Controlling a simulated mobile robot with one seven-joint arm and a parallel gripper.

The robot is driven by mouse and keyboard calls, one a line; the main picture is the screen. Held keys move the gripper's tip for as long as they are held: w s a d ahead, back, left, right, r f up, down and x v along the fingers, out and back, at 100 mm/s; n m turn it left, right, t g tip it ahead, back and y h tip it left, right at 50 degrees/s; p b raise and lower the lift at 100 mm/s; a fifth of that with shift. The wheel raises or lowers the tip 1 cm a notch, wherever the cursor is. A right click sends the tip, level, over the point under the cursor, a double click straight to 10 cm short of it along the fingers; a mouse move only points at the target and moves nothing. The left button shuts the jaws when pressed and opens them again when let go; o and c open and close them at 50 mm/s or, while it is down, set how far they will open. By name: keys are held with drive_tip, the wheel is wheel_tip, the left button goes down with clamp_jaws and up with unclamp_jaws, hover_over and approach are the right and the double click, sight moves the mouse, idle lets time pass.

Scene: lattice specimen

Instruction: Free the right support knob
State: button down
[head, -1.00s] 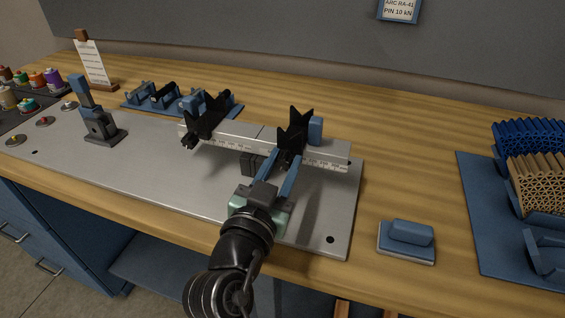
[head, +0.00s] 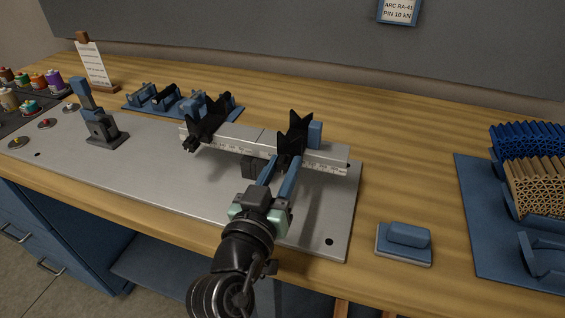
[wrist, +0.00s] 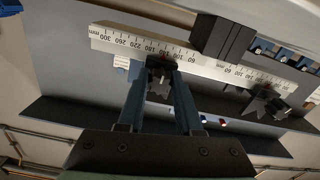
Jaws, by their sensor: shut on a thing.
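The right support is a black notched block (head: 294,132) on a silver ruled beam (head: 325,160). Its knob is a small dark part on the front side, mostly hidden by my fingertips in the head view. In the wrist view the dark knob (wrist: 160,63) sits between the fingertips. My gripper (head: 287,163) has reached the support from the front and is shut on the knob; its fingertips also show in the wrist view (wrist: 161,68). The left support (head: 209,118) is a similar black block farther left on the beam (wrist: 190,57).
A grey base plate (head: 160,165) lies under the beam. A blue upright lever (head: 80,92) stands on its left part. A blue-topped pad (head: 405,240) lies to the right, and lattice blocks (head: 540,185) stand at the far right. The wood between is clear.

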drive_tip(key=n+p, duration=0.2)
drive_tip(key=n, duration=0.2)
drive_tip(key=shift+n, duration=0.3)
drive_tip(key=n+p, duration=0.2)
drive_tip(key=n, duration=0.2)
drive_tip(key=shift+n, duration=0.3)
drive_tip(key=n+p, duration=0.3)
drive_tip(key=n, duration=0.1)
drive_tip(key=shift+r+n, duration=0.1)
drive_tip(key=shift+n, duration=0.2)
drive_tip(key=n+p, duration=0.2)
drive_tip(key=n, duration=0.2)
drive_tip(key=n+p, duration=0.3)
drive_tip(key=n, duration=0.2)
drive_tip(key=n+p, duration=0.2)
drive_tip(key=n, duration=0.2)
drive_tip(key=shift+n+p, duration=0.3)
drive_tip(key=shift+p, duration=0.05)
drive_tip(key=n+p, duration=0.2)
drive_tip(key=n, duration=0.2)
drive_tip(key=shift+n+p, duration=1.35)
drive_tip(key=shift+n, duration=1.05)
